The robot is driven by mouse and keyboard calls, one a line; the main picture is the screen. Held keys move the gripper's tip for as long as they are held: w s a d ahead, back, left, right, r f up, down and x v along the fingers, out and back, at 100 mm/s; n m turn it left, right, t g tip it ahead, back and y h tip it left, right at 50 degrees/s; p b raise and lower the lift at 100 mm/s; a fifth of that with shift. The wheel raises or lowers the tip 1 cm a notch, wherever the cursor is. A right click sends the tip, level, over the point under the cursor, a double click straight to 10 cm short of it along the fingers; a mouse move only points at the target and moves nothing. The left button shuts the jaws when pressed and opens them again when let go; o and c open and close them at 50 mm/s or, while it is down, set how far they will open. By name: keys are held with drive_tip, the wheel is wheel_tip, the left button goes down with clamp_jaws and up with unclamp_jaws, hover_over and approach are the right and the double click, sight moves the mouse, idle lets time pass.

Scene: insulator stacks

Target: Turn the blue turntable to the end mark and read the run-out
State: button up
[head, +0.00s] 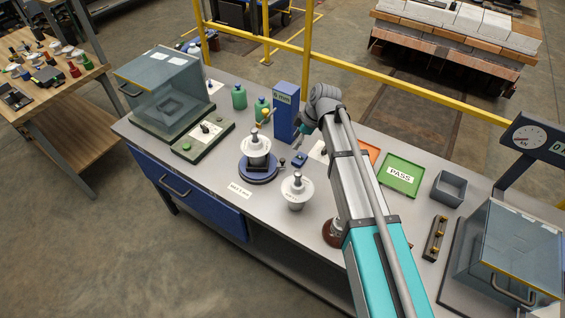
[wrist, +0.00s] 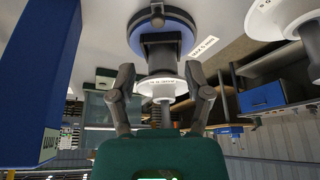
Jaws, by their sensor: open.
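The blue turntable (head: 262,179) is on the grey bench, with a white-and-dark insulator (head: 257,144) upright on it. A small dark part sticks out at its right rim. In the wrist view the turntable (wrist: 187,41) is at the top, with its insulator (wrist: 162,88) below. My gripper (wrist: 164,88) is open; its two fingers appear either side of that insulator, and I cannot tell whether they touch it. In the head view my gripper is mostly hidden by my wrist, beside the blue post. The post (head: 286,108) carries a "mm" readout. I cannot make out an end mark.
A second insulator (head: 297,188) stands close right of the turntable. A green PASS tray (head: 407,188), grey bin (head: 449,187) and clear-covered boxes (head: 163,85) share the bench. Green bottles (head: 239,98) stand behind. The bench's front left strip is mostly clear.

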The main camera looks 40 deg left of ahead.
sight(283, 160)
drive_tip(key=shift+b+x, duration=5.5)
drive_tip(key=shift+x, duration=0.7)
clamp_jaws()
